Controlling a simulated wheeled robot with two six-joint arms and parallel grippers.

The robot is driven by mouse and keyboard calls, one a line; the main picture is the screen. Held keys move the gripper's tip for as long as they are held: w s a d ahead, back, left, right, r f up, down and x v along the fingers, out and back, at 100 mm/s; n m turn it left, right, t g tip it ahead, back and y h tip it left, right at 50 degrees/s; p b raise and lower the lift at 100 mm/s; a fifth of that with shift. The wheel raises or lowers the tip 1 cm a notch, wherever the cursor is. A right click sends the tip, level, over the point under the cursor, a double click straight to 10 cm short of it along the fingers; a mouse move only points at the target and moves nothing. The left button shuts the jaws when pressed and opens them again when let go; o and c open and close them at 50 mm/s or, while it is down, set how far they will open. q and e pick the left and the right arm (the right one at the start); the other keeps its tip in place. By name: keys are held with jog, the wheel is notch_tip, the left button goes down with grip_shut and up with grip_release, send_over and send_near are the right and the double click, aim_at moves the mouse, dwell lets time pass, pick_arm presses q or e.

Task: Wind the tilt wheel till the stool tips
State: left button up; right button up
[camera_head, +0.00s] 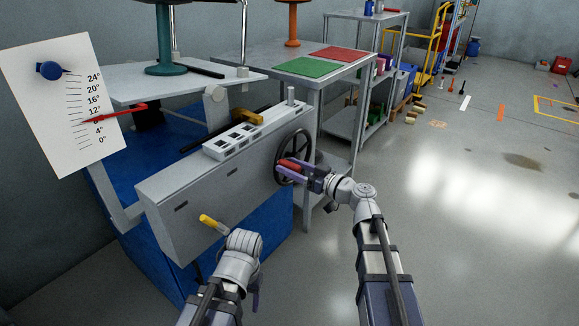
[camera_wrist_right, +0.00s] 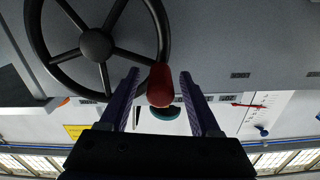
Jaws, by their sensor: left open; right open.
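The black tilt wheel (camera_head: 296,157) is on the end of the grey machine, with a red handle (camera_wrist_right: 161,86) on its rim. My right gripper (camera_head: 285,168) is open, with its fingers on either side of the red handle; gaps show at both sides in the right wrist view (camera_wrist_right: 158,80). The stool's teal base (camera_head: 166,69) stands on the pale tilting plate (camera_head: 125,93); its top is out of frame. A red pointer (camera_head: 115,112) is near 8° on the white scale board (camera_head: 40,115). My left gripper (camera_head: 256,292) hangs low before the machine, fingers mostly hidden.
A yellow lever (camera_head: 213,223) sticks out of the machine's front near my left arm. A grey table (camera_head: 255,56) with green (camera_head: 306,67) and red (camera_head: 337,53) mats stands behind the wheel. A blue knob (camera_head: 49,70) is on the scale board. The floor at right is open.

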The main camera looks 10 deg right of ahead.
jog(key=shift+w+a, duration=0.3)
grip_shut()
dwell(0.5)
dwell(0.8)
jog(key=shift+r, duration=0.1)
